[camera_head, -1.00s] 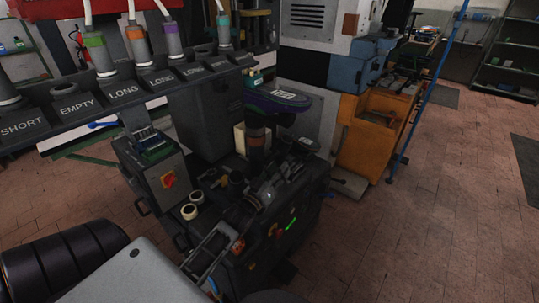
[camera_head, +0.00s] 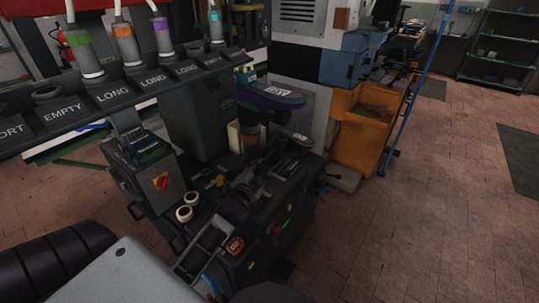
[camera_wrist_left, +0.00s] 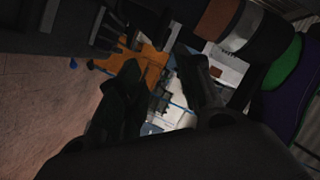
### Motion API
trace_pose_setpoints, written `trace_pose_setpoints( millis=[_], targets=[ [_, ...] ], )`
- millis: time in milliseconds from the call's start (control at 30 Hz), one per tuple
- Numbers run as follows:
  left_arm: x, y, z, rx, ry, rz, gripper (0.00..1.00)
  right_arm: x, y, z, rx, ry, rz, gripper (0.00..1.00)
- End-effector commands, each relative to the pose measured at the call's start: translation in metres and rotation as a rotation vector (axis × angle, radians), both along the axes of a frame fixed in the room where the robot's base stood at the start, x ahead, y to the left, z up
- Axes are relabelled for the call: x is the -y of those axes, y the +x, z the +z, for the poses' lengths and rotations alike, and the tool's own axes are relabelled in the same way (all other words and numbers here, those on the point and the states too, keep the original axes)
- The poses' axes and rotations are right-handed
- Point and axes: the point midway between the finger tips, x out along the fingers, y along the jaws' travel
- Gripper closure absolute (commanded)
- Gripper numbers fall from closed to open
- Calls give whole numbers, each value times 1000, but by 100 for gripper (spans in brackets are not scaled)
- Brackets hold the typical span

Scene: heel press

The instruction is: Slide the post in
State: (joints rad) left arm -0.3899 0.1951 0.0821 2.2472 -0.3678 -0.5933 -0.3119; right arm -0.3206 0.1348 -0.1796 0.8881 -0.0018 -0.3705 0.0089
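A dark upright post (camera_head: 252,138) with a copper-brown band stands under the purple and green shoe form (camera_head: 272,96) on the black press. In the left wrist view the banded post (camera_wrist_left: 225,22) crosses the top right, beside the purple form (camera_wrist_left: 302,95). My left gripper (camera_head: 245,187) is dark against the press and hard to make out, in front of and below the post. In the left wrist view its fingers (camera_wrist_left: 163,90) are apart, with the background visible between them. I see nothing held there. My right gripper is not in view.
A dark rack (camera_head: 120,90) labelled EMPTY and LONG holds several colour-banded tubes at the upper left. Two pale rolls (camera_head: 184,213) and a red switch (camera_head: 161,182) are on the press. An orange cabinet (camera_head: 365,125) stands behind.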

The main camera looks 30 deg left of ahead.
Motion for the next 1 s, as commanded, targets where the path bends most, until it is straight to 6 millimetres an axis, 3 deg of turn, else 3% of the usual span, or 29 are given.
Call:
trace_pose_setpoints(
  millis=[200, 667, 1000],
  targets=[
    [-1, -1, -2, -36, 99, -18, 65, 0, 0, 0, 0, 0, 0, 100],
    [-1, 0, -2, -37, 107, -21, 65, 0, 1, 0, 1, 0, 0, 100],
    [-4, 14, -5, -36, 106, -21, 65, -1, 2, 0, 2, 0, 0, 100]
  ],
)
